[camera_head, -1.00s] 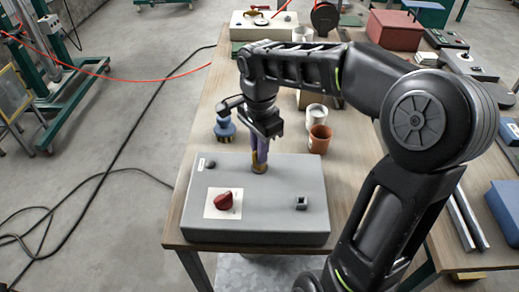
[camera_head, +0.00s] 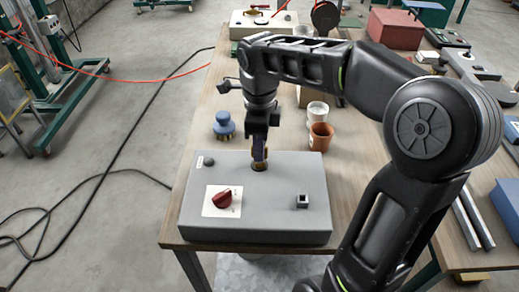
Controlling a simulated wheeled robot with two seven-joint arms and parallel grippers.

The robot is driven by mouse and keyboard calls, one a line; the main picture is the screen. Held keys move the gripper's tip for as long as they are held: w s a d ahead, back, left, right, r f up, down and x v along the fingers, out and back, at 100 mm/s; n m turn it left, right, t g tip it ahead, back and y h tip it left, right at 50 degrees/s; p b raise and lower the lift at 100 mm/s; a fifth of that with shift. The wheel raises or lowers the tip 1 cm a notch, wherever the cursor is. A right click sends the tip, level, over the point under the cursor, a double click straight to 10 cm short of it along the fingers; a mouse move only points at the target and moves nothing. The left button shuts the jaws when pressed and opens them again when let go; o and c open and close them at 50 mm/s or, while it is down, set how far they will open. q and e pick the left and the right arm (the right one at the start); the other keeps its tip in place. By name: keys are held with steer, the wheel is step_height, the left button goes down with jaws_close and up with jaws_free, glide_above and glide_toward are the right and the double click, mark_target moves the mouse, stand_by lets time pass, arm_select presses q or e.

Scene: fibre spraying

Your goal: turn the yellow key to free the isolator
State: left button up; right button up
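A grey isolator box (camera_head: 265,212) lies on the near end of the wooden table. A red rotary knob (camera_head: 222,199) sits on a white plate at its left, and a small dark square fitting (camera_head: 302,201) is at its right. My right gripper (camera_head: 259,160) points down at the yellow key (camera_head: 258,168) at the back of the box top. Its fingers are at the key and cover most of it; I cannot tell whether they are closed on it. My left gripper is not in view.
A blue round brush (camera_head: 224,126) stands left of the arm behind the box. A white cup (camera_head: 317,112) and an orange-brown cup (camera_head: 321,137) stand to the right behind it. Metal bars (camera_head: 474,218) lie at the right. Bare tabletop is left of the box's back edge.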

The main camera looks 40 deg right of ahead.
steer(key=o, duration=0.5)
steer(key=shift+c, duration=0.2)
steer(key=shift+r, duration=0.25)
step_height(320, 180, up, 4)
steer(key=shift+w, duration=0.1)
step_height(320, 180, up, 3)
steer(key=shift+f+p, duration=0.1)
steer(key=shift+p, duration=0.9)
steer(key=shift+r+p, duration=0.3)
steer(key=shift+r, duration=0.05)
steer(key=shift+f, duration=0.1)
